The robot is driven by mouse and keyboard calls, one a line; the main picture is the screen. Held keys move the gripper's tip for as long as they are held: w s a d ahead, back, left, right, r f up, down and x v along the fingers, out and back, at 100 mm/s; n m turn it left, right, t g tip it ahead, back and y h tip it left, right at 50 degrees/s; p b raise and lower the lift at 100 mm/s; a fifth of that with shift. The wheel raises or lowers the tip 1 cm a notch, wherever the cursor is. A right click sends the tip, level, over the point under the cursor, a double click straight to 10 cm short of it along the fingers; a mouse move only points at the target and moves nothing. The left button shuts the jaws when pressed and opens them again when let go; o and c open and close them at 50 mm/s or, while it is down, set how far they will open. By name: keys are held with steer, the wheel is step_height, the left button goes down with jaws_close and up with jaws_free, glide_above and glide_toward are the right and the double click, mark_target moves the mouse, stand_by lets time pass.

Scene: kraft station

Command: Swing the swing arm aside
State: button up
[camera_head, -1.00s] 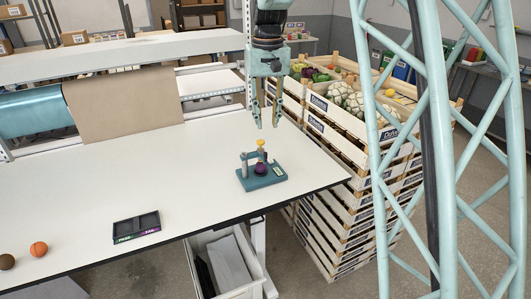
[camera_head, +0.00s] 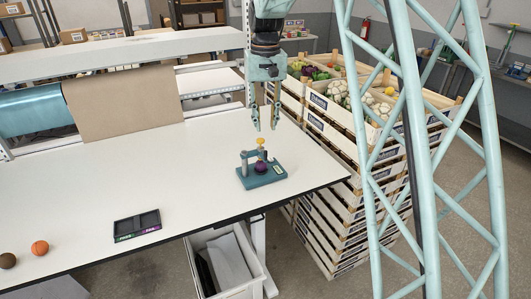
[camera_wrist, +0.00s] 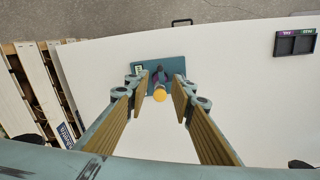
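The swing arm device stands near the right end of the white table: a teal base (camera_head: 262,177) with posts and a crossbar, the swing arm (camera_head: 251,153). A yellow-orange knob (camera_head: 262,142) tops it, and a purple ball (camera_head: 261,167) sits on the base under the arm. In the wrist view the knob (camera_wrist: 160,95) lies between the fingertips in the picture, with the teal base (camera_wrist: 177,66) behind it. My gripper (camera_head: 265,127) points down above the device, open and empty, with its tips a little above the knob. It also shows in the wrist view (camera_wrist: 157,102).
A black two-compartment tray (camera_head: 137,226) and two balls, orange (camera_head: 40,247) and brown (camera_head: 8,260), lie at the front left. Stacked crates of vegetables (camera_head: 335,150) stand beyond the right edge. A brown paper roll (camera_head: 120,100) is at the back. The table's middle is clear.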

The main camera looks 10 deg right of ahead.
mark_target(265, 151)
step_height(265, 151, down, 13)
steer(key=shift+r, duration=0.1)
stand_by(0.7)
steer(key=shift+c, duration=0.6)
jaws_close()
